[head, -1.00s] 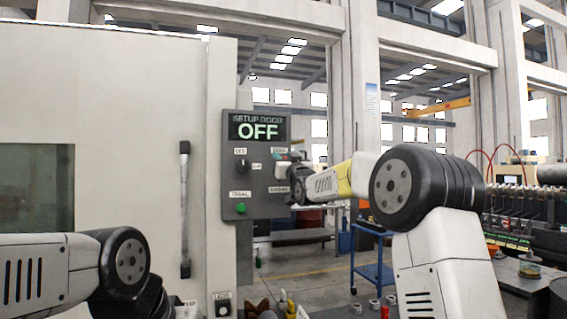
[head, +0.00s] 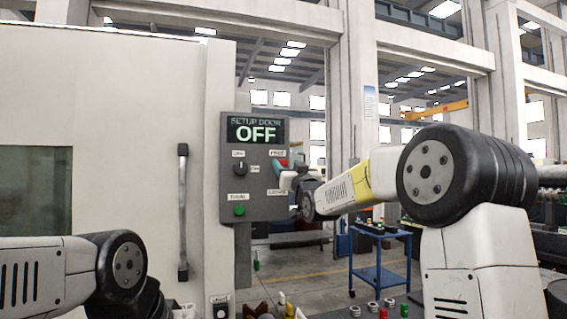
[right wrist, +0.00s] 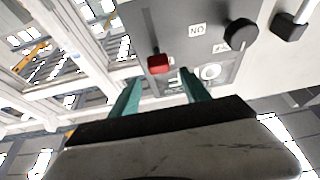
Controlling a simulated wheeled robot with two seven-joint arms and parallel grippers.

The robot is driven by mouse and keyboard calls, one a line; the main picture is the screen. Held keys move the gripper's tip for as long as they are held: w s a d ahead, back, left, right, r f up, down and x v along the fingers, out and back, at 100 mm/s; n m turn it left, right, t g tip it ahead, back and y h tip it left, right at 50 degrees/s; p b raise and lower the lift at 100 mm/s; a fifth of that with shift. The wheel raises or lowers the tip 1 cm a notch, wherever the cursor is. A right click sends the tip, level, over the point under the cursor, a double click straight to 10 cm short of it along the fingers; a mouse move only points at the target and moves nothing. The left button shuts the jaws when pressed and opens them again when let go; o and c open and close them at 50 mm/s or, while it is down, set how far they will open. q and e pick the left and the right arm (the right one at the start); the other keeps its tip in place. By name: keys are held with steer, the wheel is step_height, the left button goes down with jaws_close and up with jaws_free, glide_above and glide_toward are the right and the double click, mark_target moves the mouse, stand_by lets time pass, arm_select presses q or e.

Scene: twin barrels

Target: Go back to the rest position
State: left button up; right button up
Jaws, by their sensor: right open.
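My right gripper (head: 281,167) is at the right edge of the grey control panel (head: 257,205), beside a small red control (head: 283,162). In the right wrist view, my right gripper (right wrist: 161,88) has its two teal fingers spread apart with nothing between them. The red control (right wrist: 158,63) shows beyond the fingertips on the panel (right wrist: 190,30); I cannot tell whether a finger touches it. The panel's display (head: 256,131) reads SETUP DOOR OFF. My left arm shows at the lower left, but its gripper is out of view.
The panel also carries a black knob (head: 241,167) and a green button (head: 239,210). A large pale machine cabinet (head: 110,90) with a vertical handle (head: 183,212) stands at left.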

steer(key=shift+s+d+f, duration=0.2)
steer(key=shift+s+f, duration=0.05)
steer(key=shift+s, duration=0.35)
steer(key=s+d+f+m+g+h, duration=0.1)
steer(key=s+d+f+g, duration=0.3)
steer(key=s+f, duration=0.6)
steer(key=s+d+f+m+g+h, duration=0.1)
steer(key=s+d+f+g+h, duration=0.1)
steer(key=s+f+g, duration=0.4)
steer(key=s+d+f+m+g+h, duration=0.1)
steer(key=s+d+f+g, duration=0.4)
steer(key=s+f, duration=1)
steer(key=s, duration=0.9)
steer(key=shift+s+d+f+h, duration=0.15)
steer(key=shift+s+d+h, duration=0.2)
steer(key=shift+s+h, duration=0.05)
